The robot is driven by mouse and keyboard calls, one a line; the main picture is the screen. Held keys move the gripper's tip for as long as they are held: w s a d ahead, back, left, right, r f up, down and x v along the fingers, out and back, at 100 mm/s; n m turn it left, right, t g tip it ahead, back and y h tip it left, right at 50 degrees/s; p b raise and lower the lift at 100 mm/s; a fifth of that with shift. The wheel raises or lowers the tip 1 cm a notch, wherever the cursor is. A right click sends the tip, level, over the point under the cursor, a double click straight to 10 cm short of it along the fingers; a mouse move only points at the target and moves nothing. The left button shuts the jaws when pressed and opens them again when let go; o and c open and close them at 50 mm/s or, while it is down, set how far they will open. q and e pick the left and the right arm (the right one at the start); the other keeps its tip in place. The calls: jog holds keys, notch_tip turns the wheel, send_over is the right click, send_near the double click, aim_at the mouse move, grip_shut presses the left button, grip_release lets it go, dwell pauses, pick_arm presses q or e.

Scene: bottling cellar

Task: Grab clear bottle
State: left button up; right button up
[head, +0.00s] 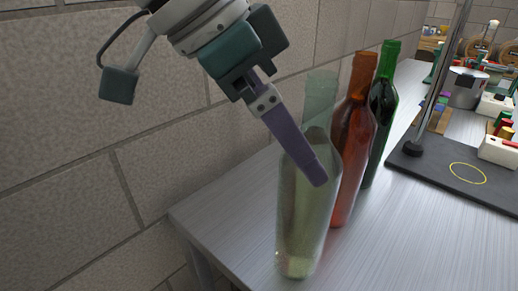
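The clear bottle (297,232) stands upright near the left end of the grey table, with a pale, slightly greenish see-through body. My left gripper (314,176) comes in from the upper left. One purple finger slants down across the front of the bottle at its shoulder and upper body. The second finger is not distinguishable, so I cannot tell whether the gripper is closed on the bottle or whether it touches it. My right gripper is not in view.
A brown-orange bottle (348,150) stands close behind the clear one, with a dark green bottle (380,125) just behind that. A black board (450,177) with a rod and yellow ring lies at the right. A block wall (75,165) runs along the left. The front right tabletop is clear.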

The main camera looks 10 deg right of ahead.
aim_at(306, 194)
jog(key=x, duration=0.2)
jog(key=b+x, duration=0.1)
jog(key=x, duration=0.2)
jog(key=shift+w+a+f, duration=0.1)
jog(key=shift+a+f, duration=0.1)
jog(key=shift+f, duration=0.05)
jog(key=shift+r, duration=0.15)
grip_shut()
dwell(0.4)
